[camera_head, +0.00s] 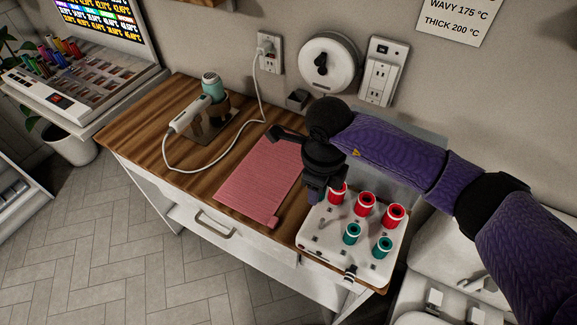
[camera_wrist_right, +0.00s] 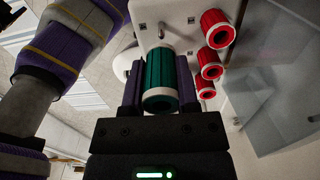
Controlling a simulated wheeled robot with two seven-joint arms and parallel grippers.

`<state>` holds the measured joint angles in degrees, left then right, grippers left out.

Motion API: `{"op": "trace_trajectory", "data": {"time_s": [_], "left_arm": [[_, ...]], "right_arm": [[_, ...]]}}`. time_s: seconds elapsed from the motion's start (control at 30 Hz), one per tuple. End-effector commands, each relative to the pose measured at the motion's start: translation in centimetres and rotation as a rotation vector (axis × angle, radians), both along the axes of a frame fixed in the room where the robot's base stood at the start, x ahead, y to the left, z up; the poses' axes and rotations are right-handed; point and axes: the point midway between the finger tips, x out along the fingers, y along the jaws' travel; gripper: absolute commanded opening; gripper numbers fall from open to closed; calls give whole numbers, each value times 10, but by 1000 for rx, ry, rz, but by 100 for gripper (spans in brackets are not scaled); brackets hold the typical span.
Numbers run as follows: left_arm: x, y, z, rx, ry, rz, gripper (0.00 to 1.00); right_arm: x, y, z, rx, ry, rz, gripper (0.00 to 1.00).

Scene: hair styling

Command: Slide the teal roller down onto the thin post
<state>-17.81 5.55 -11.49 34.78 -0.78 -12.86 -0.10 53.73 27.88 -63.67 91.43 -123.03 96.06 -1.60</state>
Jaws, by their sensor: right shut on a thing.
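My right gripper (camera_head: 313,195) is over the left back part of the white roller board (camera_head: 320,245). In the wrist view, its two fingers are shut on a teal roller (camera_wrist_right: 160,75) with white end rims. The head view hides this held roller behind the gripper. A thin post (camera_wrist_right: 162,30) stands on the board just past the far end of the roller in the wrist view. A bare post (camera_head: 322,223) also shows on the board in the head view. I cannot tell whether roller and post touch. My left gripper is in neither view.
Red rollers (camera_head: 364,204) and two teal rollers (camera_head: 351,233) stand on the board, right of my gripper. A pink mat (camera_head: 258,180) lies to the left. A corded white styling tool (camera_head: 190,115) rests farther left. Wall sockets (camera_head: 384,72) are behind.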

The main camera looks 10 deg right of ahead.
Motion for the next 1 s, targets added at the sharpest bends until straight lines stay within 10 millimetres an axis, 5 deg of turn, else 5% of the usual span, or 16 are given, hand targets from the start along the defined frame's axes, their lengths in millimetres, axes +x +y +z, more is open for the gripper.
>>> {"op": "trace_trajectory", "data": {"time_s": [0.03,0.1,0.47,1.0], "left_arm": [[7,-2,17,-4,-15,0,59],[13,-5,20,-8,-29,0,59],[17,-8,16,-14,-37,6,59],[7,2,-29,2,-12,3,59]], "right_arm": [[-3,-6,10,1,1,1,0],[-5,-11,8,1,0,5,0],[-5,-14,2,0,0,8,0],[-5,-14,-52,0,2,7,0]]}}
